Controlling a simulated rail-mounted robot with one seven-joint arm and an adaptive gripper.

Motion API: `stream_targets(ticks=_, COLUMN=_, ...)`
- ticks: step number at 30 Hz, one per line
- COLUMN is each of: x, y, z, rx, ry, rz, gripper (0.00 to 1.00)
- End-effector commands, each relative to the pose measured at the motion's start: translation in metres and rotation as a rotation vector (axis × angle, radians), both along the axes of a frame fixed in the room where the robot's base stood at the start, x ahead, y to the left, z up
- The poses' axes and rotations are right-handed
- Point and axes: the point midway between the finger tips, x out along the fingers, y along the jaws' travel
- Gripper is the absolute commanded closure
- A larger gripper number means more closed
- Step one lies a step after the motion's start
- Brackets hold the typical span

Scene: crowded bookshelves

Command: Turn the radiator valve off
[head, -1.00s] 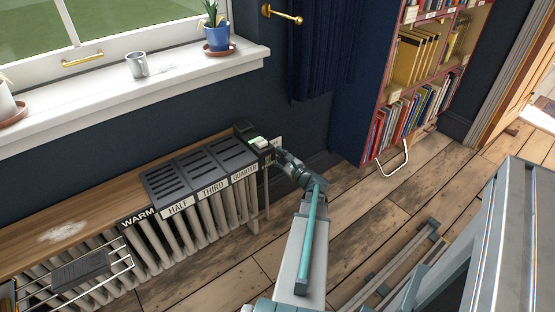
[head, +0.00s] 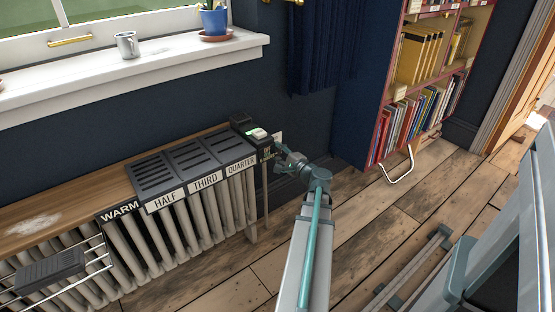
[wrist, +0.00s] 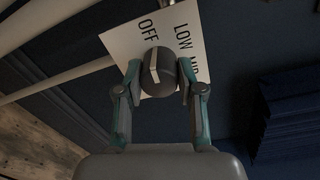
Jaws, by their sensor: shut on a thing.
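The radiator valve (wrist: 159,72) is a dark round knob with a pale pointer strip, seen in the wrist view. The strip runs up the knob toward the word OFF on a white plate (wrist: 112,42), which also reads LOW and a partly hidden MID. My gripper (wrist: 160,80) has one finger on each side of the knob and is shut on it. In the head view my gripper (head: 280,150) is at the right end of the radiator (head: 185,215); the knob cannot be made out there.
Black slatted boxes (head: 195,160) labelled HALF, THIRD and QUARTER sit along the radiator top. A small device with a green light (head: 258,134) is just above my gripper. A bookshelf (head: 385,100) stands to the right. Open wooden floor (head: 365,225) lies in front.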

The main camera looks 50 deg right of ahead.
Motion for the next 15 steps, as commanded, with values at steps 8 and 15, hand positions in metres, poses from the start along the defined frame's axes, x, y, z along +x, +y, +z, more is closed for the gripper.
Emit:
stream_targets(ticks=8, x=-0.0003, y=0.0003, z=-0.001, rx=-0.083, ry=0.024, rz=0.0, gripper=0.97)
stream_targets(ticks=15, x=-0.0002, y=0.0002, z=0.0003, rx=-0.097, ry=0.03, rz=0.0, gripper=0.97)
